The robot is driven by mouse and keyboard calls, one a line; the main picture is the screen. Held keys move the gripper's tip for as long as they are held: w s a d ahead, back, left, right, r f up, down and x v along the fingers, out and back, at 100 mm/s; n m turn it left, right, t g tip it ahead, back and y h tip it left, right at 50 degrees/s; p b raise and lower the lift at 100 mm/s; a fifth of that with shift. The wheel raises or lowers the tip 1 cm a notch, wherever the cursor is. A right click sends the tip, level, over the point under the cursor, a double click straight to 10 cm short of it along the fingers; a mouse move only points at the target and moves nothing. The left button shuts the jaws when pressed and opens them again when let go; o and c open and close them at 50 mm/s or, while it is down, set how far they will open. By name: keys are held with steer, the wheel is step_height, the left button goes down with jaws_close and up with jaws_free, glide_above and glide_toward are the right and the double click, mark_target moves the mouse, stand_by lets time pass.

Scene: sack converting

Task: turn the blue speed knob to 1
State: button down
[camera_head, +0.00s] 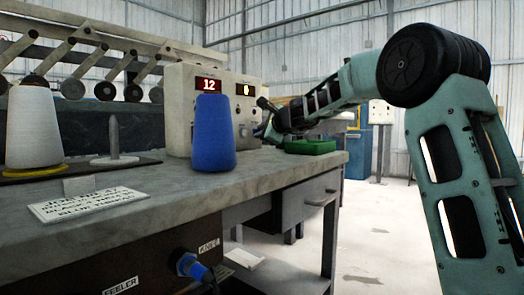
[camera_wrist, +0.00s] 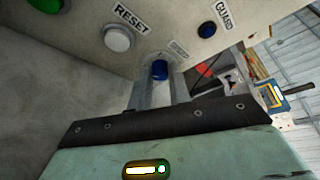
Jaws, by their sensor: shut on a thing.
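The blue knob (camera_wrist: 160,69) sits on the face of the control box, under a small label too blurred to read. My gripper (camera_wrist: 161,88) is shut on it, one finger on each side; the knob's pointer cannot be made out. In the head view my gripper (camera_head: 268,128) reaches the control box (camera_head: 178,108) from the right, and the knob is hidden there.
A tall blue cone (camera_head: 213,135) stands on the bench before the box. A green tray (camera_head: 310,147) lies at the bench's right end.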

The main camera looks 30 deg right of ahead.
steer(key=n+b, duration=0.1)
steer(key=b, duration=0.2)
steer(key=f+n+t+b, duration=0.1)
steer(key=b, duration=0.2)
steer(key=shift+a+h, duration=0.15)
steer(key=shift+h, duration=0.25)
steer(key=shift+r+n+b, duration=0.15)
steer(key=shift+n+b, duration=0.45)
steer(key=shift+b, duration=0.35)
steer(key=shift+r, duration=0.1)
steer(key=c, duration=1.3)
jaws_free()
steer(key=s, duration=0.5)
steer(key=s+r, duration=0.1)
steer(key=s, duration=0.5)
steer(key=s+b, duration=0.1)
steer(key=s, duration=0.5)
steer(key=shift+s+a+r, duration=0.2)
steer(key=shift+a+r, duration=0.1)
steer(key=shift+r, duration=0.1)
